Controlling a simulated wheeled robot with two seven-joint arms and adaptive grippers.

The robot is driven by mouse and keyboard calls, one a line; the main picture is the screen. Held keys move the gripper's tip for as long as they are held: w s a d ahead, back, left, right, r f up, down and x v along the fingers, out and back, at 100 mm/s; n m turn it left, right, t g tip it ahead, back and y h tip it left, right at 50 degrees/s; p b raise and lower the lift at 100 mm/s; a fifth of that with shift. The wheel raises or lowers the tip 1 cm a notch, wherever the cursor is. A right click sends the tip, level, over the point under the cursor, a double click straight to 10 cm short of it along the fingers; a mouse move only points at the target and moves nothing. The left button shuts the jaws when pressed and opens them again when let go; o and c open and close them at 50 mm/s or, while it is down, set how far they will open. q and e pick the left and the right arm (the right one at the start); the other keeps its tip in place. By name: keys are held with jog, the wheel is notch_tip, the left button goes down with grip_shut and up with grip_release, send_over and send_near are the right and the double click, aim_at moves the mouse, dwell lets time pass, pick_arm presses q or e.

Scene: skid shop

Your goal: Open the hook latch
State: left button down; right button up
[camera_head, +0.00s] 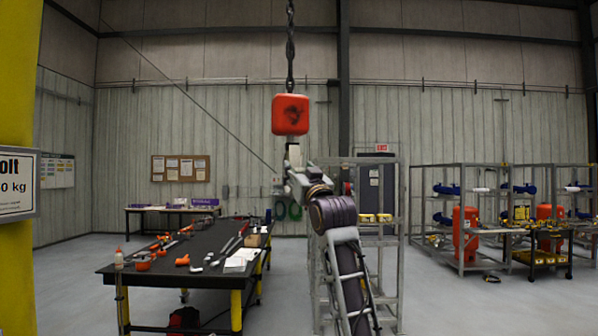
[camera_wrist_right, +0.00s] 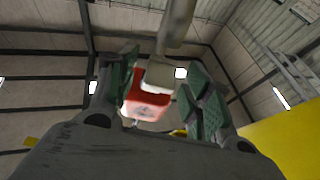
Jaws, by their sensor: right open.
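A red hoist block (camera_head: 290,114) hangs on a dark chain in the upper middle of the head view. A pale grey hook part (camera_head: 293,155) shows just under it; its latch cannot be made out. My right gripper (camera_head: 300,180) is directly below the block, close to the hook part. In the right wrist view the gripper (camera_wrist_right: 162,80) is open, its green-padded fingers apart. A grey hook part (camera_wrist_right: 170,55) reaches down between them, in front of the red block (camera_wrist_right: 146,104). Contact cannot be told. My left gripper is not in view.
A black worktable (camera_head: 190,262) with tools stands at lower left. A grey metal rack (camera_head: 400,245) stands behind my right arm. Shelves with red tanks (camera_head: 466,235) are at the right. A yellow column (camera_head: 15,270) is at the left edge. The air around the block is clear.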

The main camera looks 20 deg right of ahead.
jog(key=shift+c, duration=0.3)
grip_shut()
